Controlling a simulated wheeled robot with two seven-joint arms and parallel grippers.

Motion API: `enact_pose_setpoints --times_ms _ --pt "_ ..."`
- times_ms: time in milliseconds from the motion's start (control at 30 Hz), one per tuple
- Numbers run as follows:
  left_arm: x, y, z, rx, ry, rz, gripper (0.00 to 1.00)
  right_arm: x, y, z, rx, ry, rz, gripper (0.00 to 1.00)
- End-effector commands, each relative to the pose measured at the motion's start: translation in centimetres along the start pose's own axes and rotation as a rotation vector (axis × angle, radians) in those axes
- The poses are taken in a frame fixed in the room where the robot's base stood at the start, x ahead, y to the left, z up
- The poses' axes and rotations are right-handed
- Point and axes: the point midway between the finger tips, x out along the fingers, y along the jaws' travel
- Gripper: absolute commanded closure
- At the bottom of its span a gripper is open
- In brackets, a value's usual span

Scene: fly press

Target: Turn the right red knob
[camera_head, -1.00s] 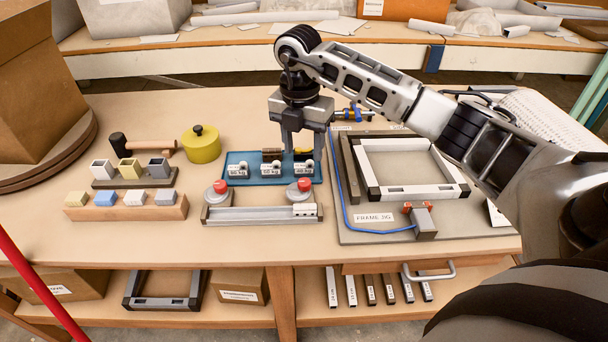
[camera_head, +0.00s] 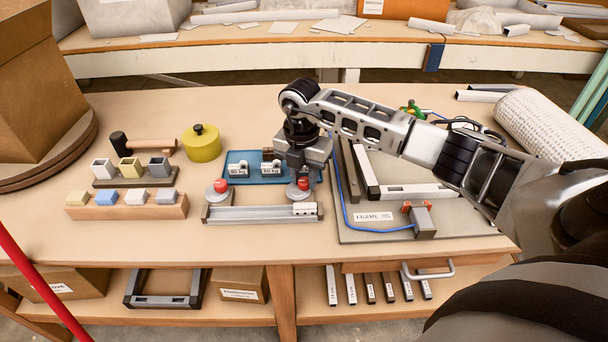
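The right red knob (camera_head: 303,183) sits on a round grey base at the right end of a grey metal rail (camera_head: 262,214). My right gripper (camera_head: 303,176) is low over this knob, its fingers coming down around it. Its fingers look apart, with red showing between them; whether they touch the knob is hard to tell. The left red knob (camera_head: 220,186) stands on its own base at the rail's left end, clear of the gripper. My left gripper is not in view.
A blue tray (camera_head: 240,158) with labelled weights lies behind the knobs, partly hidden by my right gripper. A grey board with a frame (camera_head: 415,191) is to the right. A yellow cylinder (camera_head: 202,146) and block holders (camera_head: 127,206) stand left. Bare tabletop lies in front.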

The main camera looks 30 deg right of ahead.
Motion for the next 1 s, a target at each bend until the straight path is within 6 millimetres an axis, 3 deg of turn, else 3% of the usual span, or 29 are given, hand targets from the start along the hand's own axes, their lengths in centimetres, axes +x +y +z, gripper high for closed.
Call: enact_pose_setpoints --times_ms 467,1000 --pt "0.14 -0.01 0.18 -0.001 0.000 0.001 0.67 -0.05 -0.02 0.04 -0.067 -0.003 -0.001 0.96" --pt "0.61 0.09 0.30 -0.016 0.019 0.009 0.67 0.06 0.01 -0.03 -0.518 -0.019 0.000 0.96"
